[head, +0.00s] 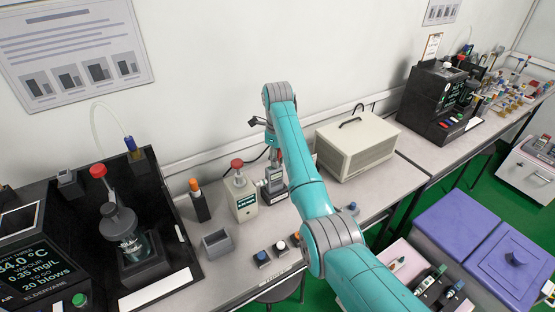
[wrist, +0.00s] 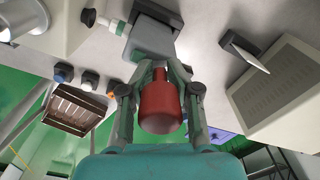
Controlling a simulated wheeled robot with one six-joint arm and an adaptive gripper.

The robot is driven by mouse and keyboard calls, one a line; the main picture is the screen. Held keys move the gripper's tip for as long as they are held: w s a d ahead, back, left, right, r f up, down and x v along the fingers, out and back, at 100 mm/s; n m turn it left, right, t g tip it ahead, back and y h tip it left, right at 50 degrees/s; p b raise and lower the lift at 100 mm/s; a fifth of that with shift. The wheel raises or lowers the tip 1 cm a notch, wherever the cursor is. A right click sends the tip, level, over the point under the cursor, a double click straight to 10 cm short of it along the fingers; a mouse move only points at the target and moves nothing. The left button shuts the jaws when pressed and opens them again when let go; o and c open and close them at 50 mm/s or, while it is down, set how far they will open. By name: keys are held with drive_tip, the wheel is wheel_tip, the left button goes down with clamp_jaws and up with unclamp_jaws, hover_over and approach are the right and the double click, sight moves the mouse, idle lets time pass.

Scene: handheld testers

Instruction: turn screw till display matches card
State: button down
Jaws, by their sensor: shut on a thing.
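My gripper (head: 271,148) is at the back of the bench, above a dark grey device (head: 274,194) with a white label. In the wrist view my gripper (wrist: 160,92) is shut on a red bottle-shaped handle (wrist: 160,108), whose narrow end points toward the grey device (wrist: 152,40). The handle's tip is hidden, so I cannot tell whether it touches a screw. A beige tester (head: 243,205) with a small dark display and a red knob (head: 237,163) stands just left, with a pale nozzle (wrist: 117,27) between it and the grey device. The display is too small to read; no card is clearly identifiable.
A beige vented case (head: 358,146) stands close on the right. An orange-topped black holder (head: 199,200) and a grey open bin (head: 217,243) are left. Several coloured buttons (head: 262,257) line the front edge. A black station (head: 150,225) fills the far left.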

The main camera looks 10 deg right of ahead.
drive_tip(key=shift+m, duration=1.2)
drive_tip(key=c, duration=0.7)
unclamp_jaws()
drive_tip(key=shift+c, duration=0.2)
